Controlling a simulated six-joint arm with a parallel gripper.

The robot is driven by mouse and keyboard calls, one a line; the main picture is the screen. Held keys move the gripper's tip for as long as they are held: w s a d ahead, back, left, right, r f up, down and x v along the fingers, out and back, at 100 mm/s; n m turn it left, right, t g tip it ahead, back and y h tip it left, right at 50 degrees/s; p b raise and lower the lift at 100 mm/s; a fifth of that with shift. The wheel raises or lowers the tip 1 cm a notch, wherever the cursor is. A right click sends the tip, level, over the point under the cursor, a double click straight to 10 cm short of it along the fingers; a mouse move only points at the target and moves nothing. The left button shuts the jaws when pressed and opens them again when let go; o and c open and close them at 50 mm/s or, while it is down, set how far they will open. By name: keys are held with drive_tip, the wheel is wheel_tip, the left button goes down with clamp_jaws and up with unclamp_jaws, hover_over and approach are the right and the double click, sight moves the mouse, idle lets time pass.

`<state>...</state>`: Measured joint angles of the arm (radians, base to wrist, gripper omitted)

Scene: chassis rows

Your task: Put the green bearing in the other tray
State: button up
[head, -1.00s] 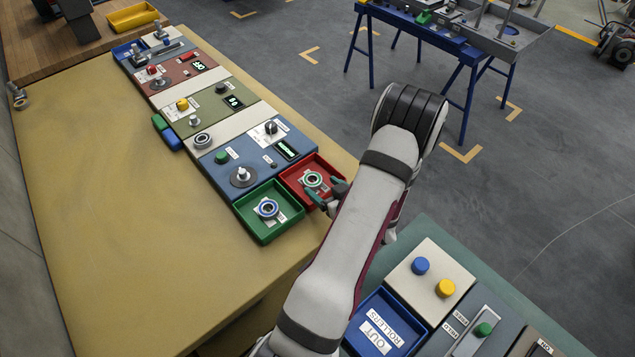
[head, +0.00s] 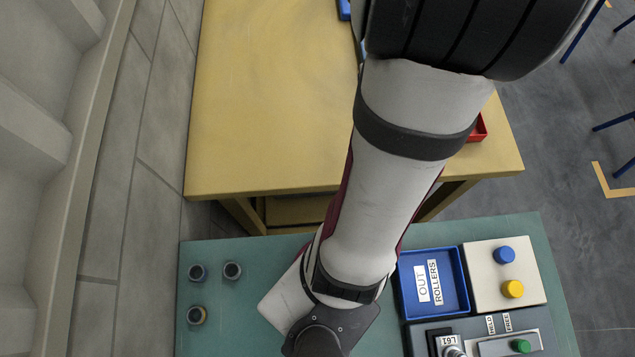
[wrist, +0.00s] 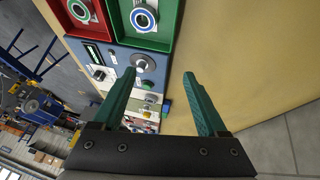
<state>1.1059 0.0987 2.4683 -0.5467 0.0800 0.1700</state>
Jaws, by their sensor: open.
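The green bearing (wrist: 80,10), a ring with a greenish band, lies in the red tray (wrist: 62,20) at the top left of the wrist view. A blue-ringed bearing (wrist: 143,18) lies in the green tray (wrist: 166,46) right beside it. The far ends of both trays are cut off. My gripper (wrist: 159,74) is open, with nothing between its teal fingers, and it is apart from both bearings. In the head view only a corner of the red tray (head: 478,129) shows; my arm hides the bearings, the green tray and my gripper.
A blue panel (wrist: 120,62) with a knob adjoins the trays. The tan tabletop (head: 270,100) is largely clear. On the nearer teal bench stand a blue tray (head: 405,290) labelled OUT ROLLERS, a button box (head: 485,275) and several small dark rings (head: 232,271).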

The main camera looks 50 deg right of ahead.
drive_tip(key=w+a+r+y, duration=0.25)
drive_tip(key=w+a, duration=0.25)
drive_tip(key=a, duration=0.5)
drive_tip(key=s+a+r+n+g+y, duration=0.1)
drive_tip(key=s+a, duration=0.1)
drive_tip(key=a, duration=0.6)
drive_tip(key=s+a+r+n+y, duration=0.1)
drive_tip(key=s+a+r+y, duration=0.1)
drive_tip(key=a, duration=0.6)
drive_tip(key=s+a+r+n+g+y, duration=0.1)
drive_tip(key=s+a+r+y, duration=0.1)
drive_tip(key=a, duration=0.7)
drive_tip(key=shift+s+r+g, duration=0.15)
drive_tip(key=shift+s+g, duration=0.15)
drive_tip(key=shift+s, duration=0.25)
